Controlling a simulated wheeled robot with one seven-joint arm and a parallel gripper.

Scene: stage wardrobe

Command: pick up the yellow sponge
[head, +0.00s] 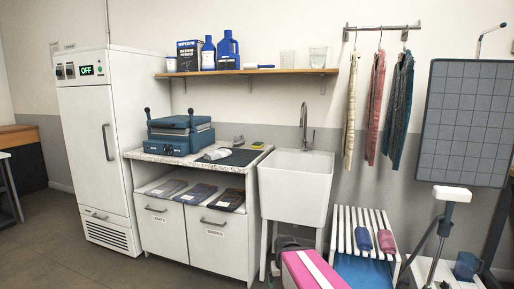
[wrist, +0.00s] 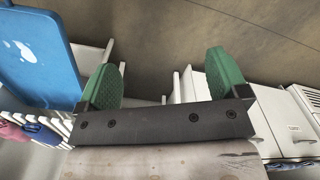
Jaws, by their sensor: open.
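A small yellow item (head: 258,145), which looks like the yellow sponge, lies on the speckled counter (head: 140,154) near its back right corner, left of the sink. It is too small to make out in detail. My gripper (wrist: 164,80) shows in the wrist view with its two green fingers wide apart and nothing between them. The sponge does not show in the wrist view, and the gripper is far from the counter.
A blue press (head: 180,134), a white cloth (head: 216,154) and a dark mat (head: 240,158) share the counter. A white sink (head: 295,185) with a tall faucet (head: 304,125) stands to its right. A pink box (head: 300,270) and slatted rack (head: 345,225) stand in front. Floor is clear at left.

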